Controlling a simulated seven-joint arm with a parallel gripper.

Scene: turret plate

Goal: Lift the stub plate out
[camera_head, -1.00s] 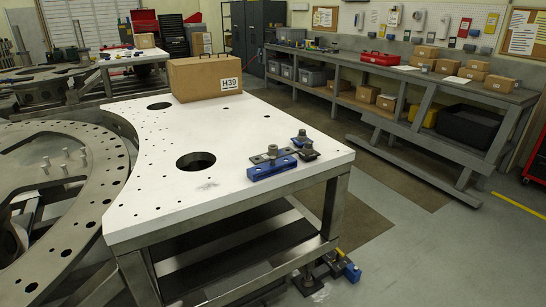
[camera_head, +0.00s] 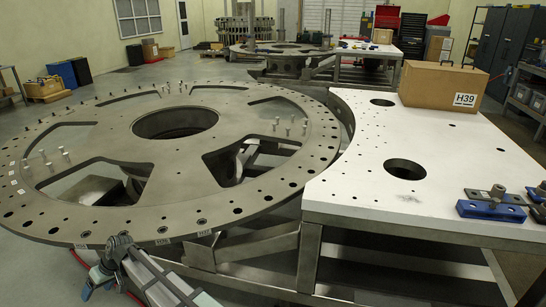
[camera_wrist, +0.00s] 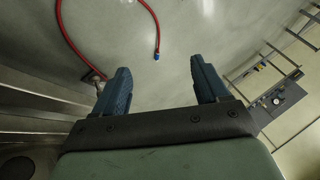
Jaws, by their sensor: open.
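A large round grey turret plate (camera_head: 95,135) with a central hole, curved slots and a rim of bolt holes fills the left and middle of the head view. Groups of short upright pins (camera_head: 290,125) stand on it. I cannot tell which part is the stub plate. In the wrist view my gripper (camera_wrist: 160,82) is open, with two blue ridged fingers apart and nothing between them but grey floor beyond. I cannot make out the fingers in the head view.
A white-topped table (camera_head: 365,190) with round holes adjoins the plate at right. It carries a cardboard box labelled H39 (camera_head: 443,85) and blue clamp blocks (camera_head: 490,208). A red hose (camera_wrist: 85,45) with a blue end lies on the floor.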

